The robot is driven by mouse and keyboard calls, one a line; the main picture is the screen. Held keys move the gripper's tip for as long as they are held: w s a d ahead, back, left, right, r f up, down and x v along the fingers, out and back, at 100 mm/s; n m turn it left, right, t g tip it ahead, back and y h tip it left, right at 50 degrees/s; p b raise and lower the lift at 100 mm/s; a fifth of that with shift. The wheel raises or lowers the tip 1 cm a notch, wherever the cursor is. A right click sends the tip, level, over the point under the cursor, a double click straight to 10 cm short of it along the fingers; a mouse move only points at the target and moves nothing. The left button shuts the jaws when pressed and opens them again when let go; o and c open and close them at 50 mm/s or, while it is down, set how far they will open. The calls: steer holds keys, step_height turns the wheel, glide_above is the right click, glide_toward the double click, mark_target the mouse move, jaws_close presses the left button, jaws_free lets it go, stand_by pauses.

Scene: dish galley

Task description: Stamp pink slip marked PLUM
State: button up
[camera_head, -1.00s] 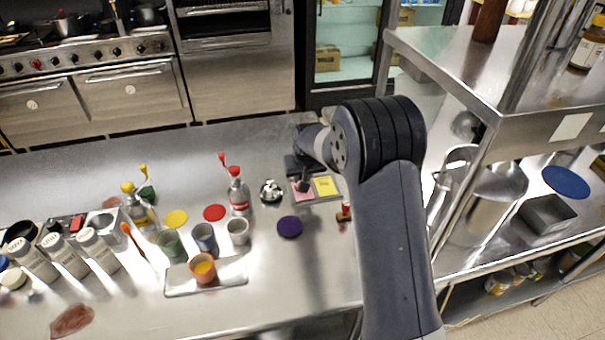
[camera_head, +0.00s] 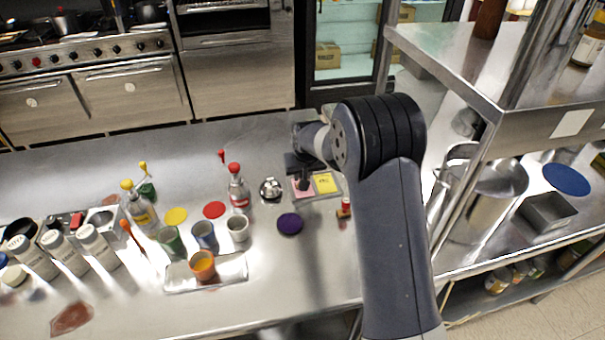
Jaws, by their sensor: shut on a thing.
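The pink slip (camera_head: 305,193) lies on a grey tray or board (camera_head: 333,196) on the steel counter, beside a yellow slip (camera_head: 325,183) with a small dark mark. The lettering on the pink slip is too small to read. My gripper (camera_head: 303,168) is shut on a small dark stamp (camera_head: 304,184). The stamp is over the pink slip and hides part of it. I cannot tell whether it touches the paper. The fingers are dark and partly hidden by my arm.
A purple disc (camera_head: 290,224), a silver bell-like object (camera_head: 270,189) and a small red-topped item (camera_head: 345,209) are close by. Cups, squeeze bottles (camera_head: 239,190) and a tray (camera_head: 205,274) stand to the left. Steel shelving (camera_head: 480,130) rises at right.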

steer(key=shift+s+f+b, duration=0.1)
steer(key=shift+f+b, duration=0.35)
steer(key=shift+f, duration=0.1)
stand_by(1.5)
steer(key=shift+r, duration=0.15)
steer(key=shift+r+p, duration=1.95)
steer(key=shift+r, duration=1.55)
steer(key=shift+d, duration=0.1)
